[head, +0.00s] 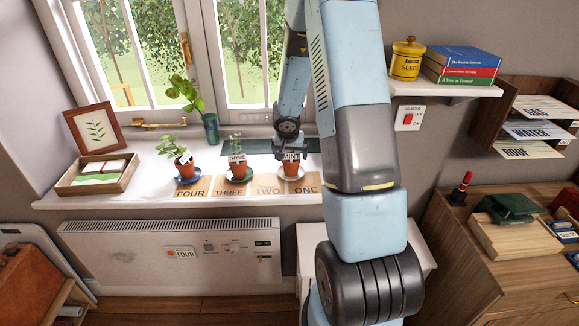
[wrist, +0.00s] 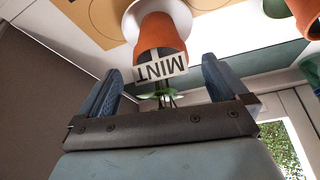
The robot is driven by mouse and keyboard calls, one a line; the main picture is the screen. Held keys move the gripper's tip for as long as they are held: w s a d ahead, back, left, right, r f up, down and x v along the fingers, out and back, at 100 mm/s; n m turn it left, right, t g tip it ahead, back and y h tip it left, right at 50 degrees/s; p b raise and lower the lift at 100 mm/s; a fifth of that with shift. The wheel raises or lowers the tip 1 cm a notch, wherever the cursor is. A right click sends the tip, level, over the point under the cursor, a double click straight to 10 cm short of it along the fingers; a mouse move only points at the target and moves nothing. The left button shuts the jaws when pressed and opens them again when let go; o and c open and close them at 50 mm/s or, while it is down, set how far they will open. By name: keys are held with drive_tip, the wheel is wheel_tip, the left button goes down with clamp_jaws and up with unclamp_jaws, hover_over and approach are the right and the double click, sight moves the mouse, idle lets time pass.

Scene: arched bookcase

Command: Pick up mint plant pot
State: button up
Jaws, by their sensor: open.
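The mint plant pot (head: 291,169) is a small terracotta pot with a white MINT label, standing on a white saucer (head: 281,175) on the windowsill. In the wrist view the pot (wrist: 160,36) appears upside down, with its label and some green leaves between the fingers. My gripper (head: 289,137) is above the pot in the head view, and its fingers hide most of the plant. In the wrist view my gripper (wrist: 160,88) is open, with one blue finger on each side of the plant. I cannot tell whether either finger touches it.
The thyme pot (head: 237,170) stands just left of the mint pot, with another potted plant (head: 185,168) further left. A blue-green vase (head: 211,128) stands behind them. The window frame (head: 262,112) is close behind. Numbered cards (head: 228,191) line the sill's front edge.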

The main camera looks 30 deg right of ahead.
sight(291, 158)
drive_tip(key=shift+x, duration=2.6)
drive_tip(key=shift+w+r, duration=0.1)
drive_tip(key=shift+w, duration=0.05)
drive_tip(key=c, duration=1.2)
drive_tip(key=shift+o, duration=0.2)
drive_tip(key=shift+r, duration=0.15)
